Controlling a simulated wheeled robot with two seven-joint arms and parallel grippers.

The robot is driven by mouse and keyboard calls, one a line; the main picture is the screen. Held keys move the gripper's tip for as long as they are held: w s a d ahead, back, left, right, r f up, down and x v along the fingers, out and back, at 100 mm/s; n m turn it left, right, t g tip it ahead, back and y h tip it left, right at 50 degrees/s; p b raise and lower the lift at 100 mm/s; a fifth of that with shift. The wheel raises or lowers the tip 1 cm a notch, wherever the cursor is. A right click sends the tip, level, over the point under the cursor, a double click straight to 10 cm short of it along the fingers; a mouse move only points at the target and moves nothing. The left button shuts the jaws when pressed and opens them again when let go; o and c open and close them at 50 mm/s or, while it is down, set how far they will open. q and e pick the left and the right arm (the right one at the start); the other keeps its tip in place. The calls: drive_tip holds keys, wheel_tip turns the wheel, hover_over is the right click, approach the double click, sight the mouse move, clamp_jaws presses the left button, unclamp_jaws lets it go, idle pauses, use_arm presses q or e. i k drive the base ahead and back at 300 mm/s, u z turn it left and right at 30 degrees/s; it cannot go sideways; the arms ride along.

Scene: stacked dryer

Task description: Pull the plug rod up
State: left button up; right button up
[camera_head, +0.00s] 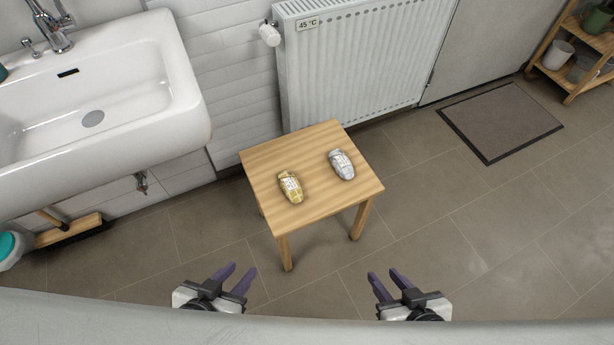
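The white sink (165,65) is at the upper left, with its drain (93,118) in the basin. A chrome faucet (57,38) stands on its back edge, cut off by the top of the picture. A small chrome piece (30,48) beside the faucet's base may be the plug rod; it is too small to tell. My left gripper (241,269) is open and empty at the bottom, low and to the right of the sink, far from the faucet. My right gripper (384,275) is open and empty further right.
A broom (68,230) lies below the sink.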

sight(26, 41)
drive_tip(key=k, duration=0.5)
drive_tip(key=u, duration=0.3)
drive_tip(key=i, duration=0.45)
drive_tip(key=u, duration=0.9)
drive_tip(key=k, duration=0.35)
drive_tip(key=u, duration=1.3)
drive_tip(key=i, duration=0.85)
drive_tip(key=u, duration=0.05)
